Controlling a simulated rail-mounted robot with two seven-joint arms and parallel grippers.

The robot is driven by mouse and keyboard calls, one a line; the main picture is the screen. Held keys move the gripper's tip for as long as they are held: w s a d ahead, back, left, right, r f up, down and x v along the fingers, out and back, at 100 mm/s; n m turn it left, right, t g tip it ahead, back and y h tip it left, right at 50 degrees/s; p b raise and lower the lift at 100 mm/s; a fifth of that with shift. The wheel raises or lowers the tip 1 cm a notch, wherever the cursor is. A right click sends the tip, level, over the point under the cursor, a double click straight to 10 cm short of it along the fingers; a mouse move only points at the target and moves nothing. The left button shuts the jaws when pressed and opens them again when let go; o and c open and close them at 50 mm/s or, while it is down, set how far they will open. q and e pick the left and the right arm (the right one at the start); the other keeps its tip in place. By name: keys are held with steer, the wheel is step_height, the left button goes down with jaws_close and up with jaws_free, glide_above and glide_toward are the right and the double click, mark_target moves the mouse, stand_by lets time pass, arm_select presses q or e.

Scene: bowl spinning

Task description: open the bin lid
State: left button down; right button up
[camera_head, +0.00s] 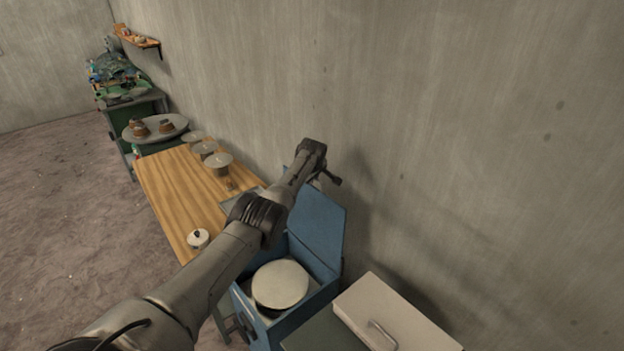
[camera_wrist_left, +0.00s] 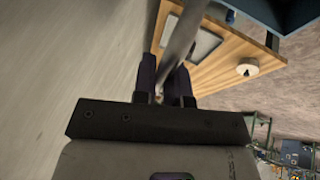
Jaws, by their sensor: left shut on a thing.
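The blue bin (camera_head: 329,291) stands below my left arm in the head view, with its body partly hidden by the arm. Its blue lid (camera_head: 322,232) stands raised at the wall side, and the bin is open. A round pale thing (camera_head: 280,284) shows inside the bin. My left gripper (camera_head: 333,179) is at the upper edge of the lid, near the wall. In the left wrist view my left gripper (camera_wrist_left: 163,72) is shut on a grey bar (camera_wrist_left: 183,35); I cannot tell whether the bar is part of the lid. My right gripper is not in view.
A wooden table (camera_head: 170,188) with a small white pot (camera_head: 198,239) and several bowls is left of the bin. A pale box (camera_head: 405,312) with a handle is at the right. The wall (camera_head: 460,140) is close behind; the floor at the left is clear.

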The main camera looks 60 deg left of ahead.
arm_select(q)
steer(key=shift+s+a, duration=0.1)
steer(key=c, duration=1.2)
jaws_free()
steer(key=shift+p+v, duration=0.8)
steer(key=shift+v, duration=6.1)
